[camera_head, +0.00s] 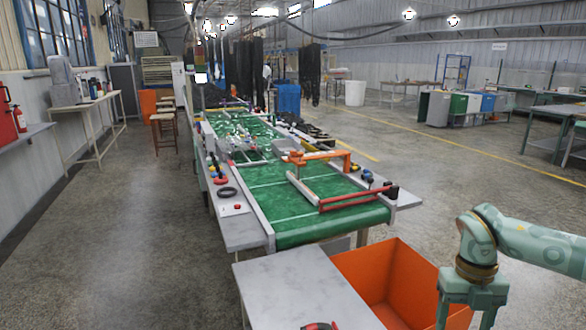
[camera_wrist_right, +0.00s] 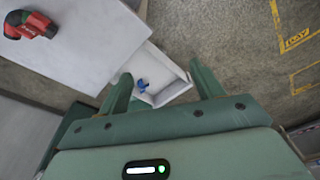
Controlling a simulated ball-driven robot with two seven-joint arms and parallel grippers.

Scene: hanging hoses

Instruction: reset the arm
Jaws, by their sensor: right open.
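My right arm comes in from the right in the head view. Its pale green gripper (camera_head: 466,318) hangs down at the lower right, in front of the orange bin's right side. In the right wrist view the two fingers of this gripper (camera_wrist_right: 162,72) stand wide apart with nothing held between them. Beyond the fingers a white open box (camera_wrist_right: 178,74) shows, with a small blue object (camera_wrist_right: 142,85) in it. My left arm and gripper are not in view.
An orange bin (camera_head: 345,268) stands beside a grey table (camera_head: 290,285). A red and black object lies on this table in the wrist view (camera_wrist_right: 30,24). A green conveyor (camera_head: 290,200) with a red-handled bar runs behind. Open floor (camera_head: 480,180) lies to the right.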

